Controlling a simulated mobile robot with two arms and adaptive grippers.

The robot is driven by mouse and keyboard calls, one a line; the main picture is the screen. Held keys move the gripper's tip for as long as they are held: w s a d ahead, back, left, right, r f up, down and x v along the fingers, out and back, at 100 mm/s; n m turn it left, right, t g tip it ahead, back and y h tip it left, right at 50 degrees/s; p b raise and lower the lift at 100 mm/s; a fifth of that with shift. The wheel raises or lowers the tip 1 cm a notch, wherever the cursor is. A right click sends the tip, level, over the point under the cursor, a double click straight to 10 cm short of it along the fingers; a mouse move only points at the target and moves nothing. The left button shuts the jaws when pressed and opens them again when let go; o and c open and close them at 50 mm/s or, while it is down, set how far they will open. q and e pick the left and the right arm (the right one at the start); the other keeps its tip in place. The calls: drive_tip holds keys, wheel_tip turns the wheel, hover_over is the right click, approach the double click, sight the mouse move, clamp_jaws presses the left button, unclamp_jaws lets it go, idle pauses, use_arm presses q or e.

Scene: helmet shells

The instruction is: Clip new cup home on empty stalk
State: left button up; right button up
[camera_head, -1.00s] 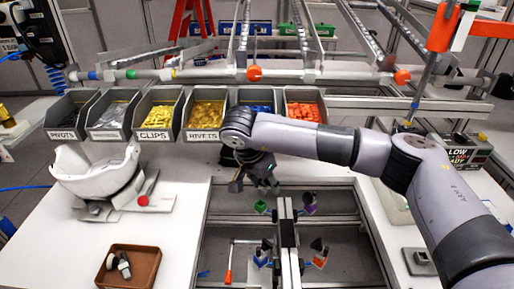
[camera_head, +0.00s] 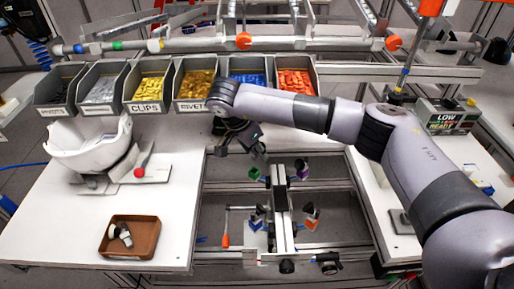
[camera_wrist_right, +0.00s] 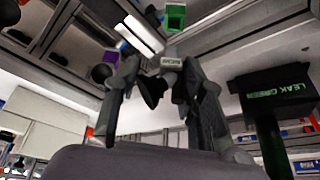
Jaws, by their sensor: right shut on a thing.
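My right gripper (camera_head: 244,146) hangs above the back of the fixture (camera_head: 281,205). In the right wrist view, its two dark fingers are closed around a small black cup (camera_wrist_right: 152,92) with a pale fitting above it. The fixture carries small coloured blocks: green (camera_head: 254,174), purple (camera_head: 303,170), blue (camera_head: 255,224) and orange (camera_head: 311,223). Dark cups show at the blue and orange blocks. The green block (camera_wrist_right: 176,17) looks bare in the wrist view, close beyond the held cup. The purple block (camera_wrist_right: 100,74) has a dark piece beside it. My left gripper is out of view.
A brown tray (camera_head: 152,252) with a loose dark-and-pale part lies on the left white table. A white helmet shell (camera_head: 88,150) sits on a stand behind it. Part bins (camera_head: 147,90) line the back. A black leak-test box (camera_wrist_right: 278,92) shows in the wrist view.

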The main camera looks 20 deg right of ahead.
sight(253, 154)
drive_tip(key=shift+w+f+b, duration=0.15)
drive_tip(key=shift+f+b, duration=0.15)
drive_tip(key=shift+f, duration=0.5)
drive_tip(key=shift+w+f, duration=0.1)
drive_tip(key=shift+f, duration=0.6)
drive_tip(key=shift+f+b, duration=0.55)
drive_tip(key=shift+f, duration=0.05)
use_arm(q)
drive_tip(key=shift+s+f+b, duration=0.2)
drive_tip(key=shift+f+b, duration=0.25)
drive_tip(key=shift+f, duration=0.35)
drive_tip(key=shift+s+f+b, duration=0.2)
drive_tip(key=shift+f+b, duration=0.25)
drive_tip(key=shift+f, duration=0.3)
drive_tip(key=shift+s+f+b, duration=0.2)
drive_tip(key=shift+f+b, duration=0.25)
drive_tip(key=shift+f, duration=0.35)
use_arm(e)
drive_tip(key=shift+f, duration=1.4)
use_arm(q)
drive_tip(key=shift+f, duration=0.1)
use_arm(e)
drive_tip(key=shift+f, duration=0.1)
drive_tip(key=o, duration=1.2)
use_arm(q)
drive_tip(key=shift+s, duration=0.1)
use_arm(e)
drive_tip(key=shift+o, duration=0.2)
